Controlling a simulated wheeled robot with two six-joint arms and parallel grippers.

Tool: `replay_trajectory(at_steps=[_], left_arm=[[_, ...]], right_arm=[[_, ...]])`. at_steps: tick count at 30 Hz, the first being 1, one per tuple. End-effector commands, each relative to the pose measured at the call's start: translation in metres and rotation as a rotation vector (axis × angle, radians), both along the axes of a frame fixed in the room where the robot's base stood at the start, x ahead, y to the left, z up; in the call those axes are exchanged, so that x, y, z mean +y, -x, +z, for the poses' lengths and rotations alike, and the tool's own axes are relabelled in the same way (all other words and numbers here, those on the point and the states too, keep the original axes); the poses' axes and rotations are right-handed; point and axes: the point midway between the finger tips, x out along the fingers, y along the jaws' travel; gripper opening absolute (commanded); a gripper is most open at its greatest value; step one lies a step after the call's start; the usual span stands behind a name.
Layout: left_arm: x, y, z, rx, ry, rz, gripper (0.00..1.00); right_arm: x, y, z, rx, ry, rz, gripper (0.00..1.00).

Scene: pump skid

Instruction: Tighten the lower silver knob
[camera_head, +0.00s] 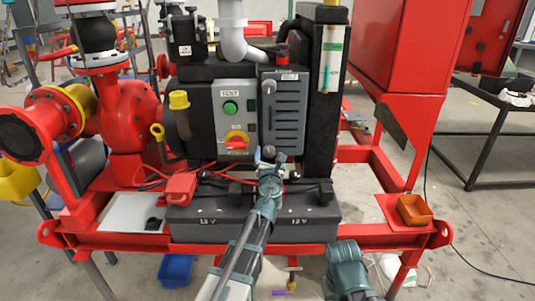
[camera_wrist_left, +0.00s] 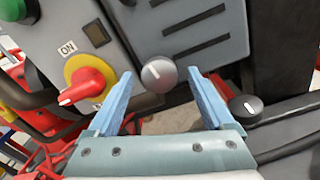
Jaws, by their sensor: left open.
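The lower silver knob (camera_wrist_left: 158,76) is a round grey knob with a pale mark, at the bottom of the ribbed grey cover (camera_head: 283,115). It also shows in the head view (camera_head: 269,152), just above my gripper and partly hidden by it. My left gripper (camera_head: 268,160) is open; in the left wrist view its two light-blue fingers stand left and right of the knob with gaps on both sides. I cannot tell whether the tips reach its depth. An upper silver knob (camera_head: 268,87) sits higher on the cover.
A red rotary switch (camera_wrist_left: 83,86) on a yellow disc and a green button (camera_head: 230,108) are on the grey panel to the left. A dark knob (camera_wrist_left: 245,107) is close to the right finger. Black 12 V batteries (camera_head: 240,216) stand below. An orange tray (camera_head: 414,210) is at right.

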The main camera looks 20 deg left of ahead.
Motion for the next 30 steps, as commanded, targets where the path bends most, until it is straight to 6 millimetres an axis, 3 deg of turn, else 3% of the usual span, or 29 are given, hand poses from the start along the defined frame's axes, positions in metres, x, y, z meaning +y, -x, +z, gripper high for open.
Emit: replay_trajectory(at_steps=[9,24,30], left_arm=[[0.0011,-0.0044,-0.0001,0.0,0.0,0.0,0.85],[0.0011,-0.0043,-0.0001,0.0,0.0,0.0,0.0],[0.0009,-0.0043,0.0,-0.005,0.018,0.0,0.0]], right_arm=[[0.0,0.0001,0.0,0.0,0.0,0.0,0.0],[0.0,0.0001,0.0,0.0,0.0,0.0,0.0],[0.0,0.0001,0.0,0.0,0.0,0.0,0.0]])
